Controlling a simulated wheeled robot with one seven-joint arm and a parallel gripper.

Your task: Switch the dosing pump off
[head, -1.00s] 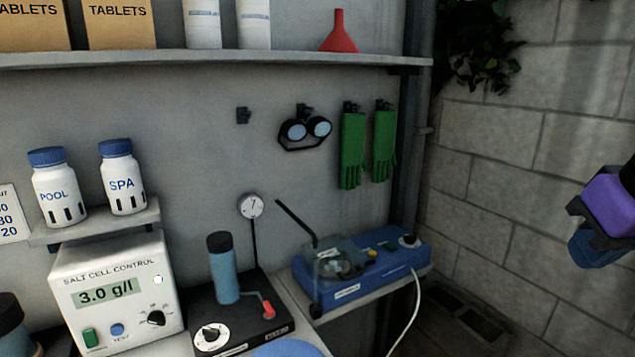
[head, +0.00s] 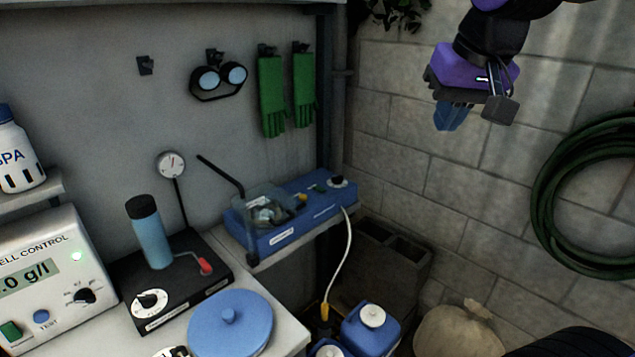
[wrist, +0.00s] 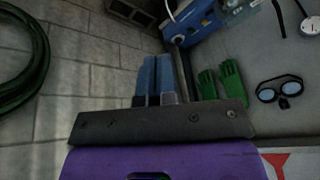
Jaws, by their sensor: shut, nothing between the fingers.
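The blue dosing pump (head: 290,228) sits on a small shelf in the corner, with a clear cover over its left part. A dark knob (head: 338,181) is at its right end, with a small green button (head: 318,188) and a yellow part (head: 301,198) beside it. My gripper (head: 452,118) is shut and empty, up in front of the block wall, right of the pump and above it. In the wrist view the blue fingers (wrist: 155,80) are together, and part of the pump (wrist: 200,30) shows beyond them at the top.
A white hose runs from the pump to blue canisters (head: 370,330) below. Green gloves (head: 285,92) and goggles (head: 218,78) hang on the wall. A black tester (head: 170,285) and a salt cell box (head: 38,275) stand left. A green hose coil (head: 580,200) hangs right.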

